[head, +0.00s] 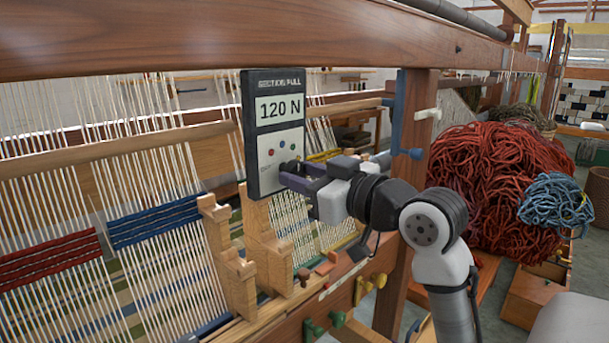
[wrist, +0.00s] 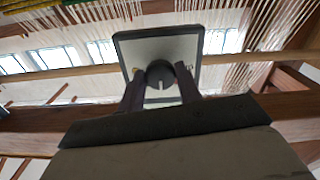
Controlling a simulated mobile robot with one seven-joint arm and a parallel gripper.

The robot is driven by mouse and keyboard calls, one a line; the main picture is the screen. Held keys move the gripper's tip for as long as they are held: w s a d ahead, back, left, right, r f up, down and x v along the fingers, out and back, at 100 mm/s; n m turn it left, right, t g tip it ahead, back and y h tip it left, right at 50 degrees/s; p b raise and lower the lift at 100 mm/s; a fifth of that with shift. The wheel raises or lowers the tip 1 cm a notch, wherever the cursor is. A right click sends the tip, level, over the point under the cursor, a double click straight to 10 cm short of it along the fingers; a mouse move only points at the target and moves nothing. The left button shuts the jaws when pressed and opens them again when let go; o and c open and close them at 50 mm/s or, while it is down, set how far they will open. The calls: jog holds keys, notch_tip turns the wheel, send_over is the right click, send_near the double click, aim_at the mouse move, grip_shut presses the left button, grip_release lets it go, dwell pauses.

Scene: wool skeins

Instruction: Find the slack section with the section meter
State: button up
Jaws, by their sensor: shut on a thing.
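The section meter (head: 262,165) is a dark upright box with a pale face. Its display reads "SECTION PULL" and "120 N". My gripper (head: 290,172) is shut on the meter near its lower right. In the wrist view my gripper's two fingers (wrist: 160,88) close around a dark round knob on the meter's plate (wrist: 190,50). The loom's warp is in sections: one with a red woven band (head: 50,258), one with a blue woven band (head: 155,222), and others at right partly hidden by the meter and wooden brackets. I cannot tell by eye which section is slack.
A thick wooden beam (head: 250,38) crosses above the meter. Stepped wooden brackets (head: 228,262) stand on the front rail below it. A wooden post (head: 412,140) with a blue peg (head: 408,153) rises just right of my gripper. Red wool (head: 490,180) and blue wool (head: 555,203) are heaped at right.

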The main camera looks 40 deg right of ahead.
jog(key=m+p, duration=0.1)
jog(key=m, duration=0.2)
jog(key=shift+r, duration=0.1)
jog(key=shift+m+p, duration=0.9)
jog(key=shift+m, duration=1.3)
jog(key=o, duration=1)
jog(key=s+d+b, duration=0.1)
jog(key=s+b, duration=0.2)
jog(key=s, duration=1.1)
jog(key=shift+b, duration=0.3)
